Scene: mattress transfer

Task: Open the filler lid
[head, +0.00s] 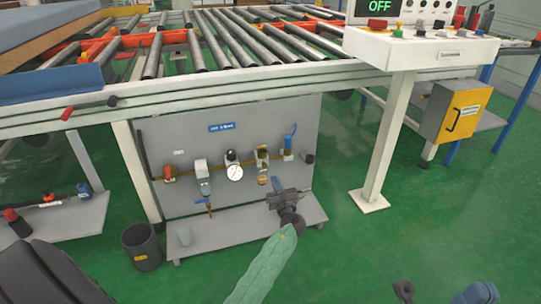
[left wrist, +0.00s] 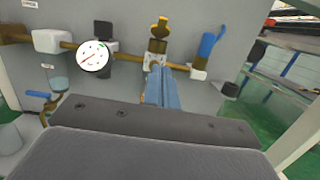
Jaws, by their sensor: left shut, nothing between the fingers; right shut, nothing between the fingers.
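On the grey panel, a unit with a yellow cap (left wrist: 162,22) on a brown-amber neck stands on the brass pipe, seen in the left wrist view. I take this cap for the filler lid; it looks seated. In the head view the unit (head: 262,154) is small. My left gripper (head: 272,201), on the green-sleeved arm, is in front of and below it. Its blue-grey fingers (left wrist: 160,80) are shut and empty, tips just below the unit in the picture; whether they touch it I cannot tell. My right gripper (head: 403,289) is at the bottom edge, partly cut off, shut and empty.
Along the pipe are a round gauge (head: 235,172), a blue-handled valve (head: 290,138) and a white regulator (head: 201,168). A roller conveyor (head: 180,95) runs above. A control console (head: 425,47) stands on a white post at right. A bin (head: 142,247) stands at left.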

